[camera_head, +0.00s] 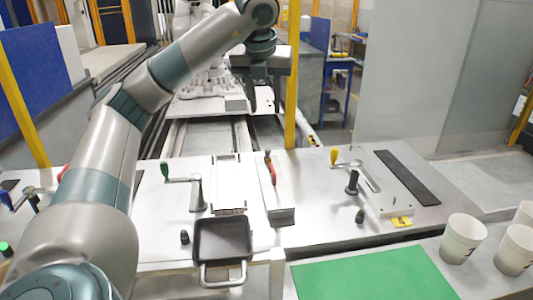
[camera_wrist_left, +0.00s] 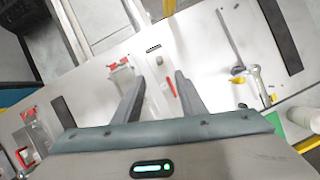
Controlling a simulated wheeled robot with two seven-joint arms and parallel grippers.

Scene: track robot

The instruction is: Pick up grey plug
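I cannot make out a grey plug for certain in either view. Small dark knobs stand on the metal table (camera_head: 325,225): one at the left (camera_head: 184,237) and one at the right (camera_head: 360,215). My left gripper (camera_head: 264,102) is raised over the table's far side, pointing down, with nothing between its fingers. In the left wrist view its two fingers (camera_wrist_left: 158,95) are spread apart and empty, with the tabletop below. My right gripper is in neither view.
Lever clamps with a green handle (camera_head: 165,169) and a yellow handle (camera_head: 334,156) rise from the table. A red-handled clamp (camera_head: 270,170) stands between them. A dark tray (camera_head: 222,240), green mat (camera_head: 365,277) and white cups (camera_head: 461,238) are nearer. A yellow post (camera_head: 291,75) stands behind.

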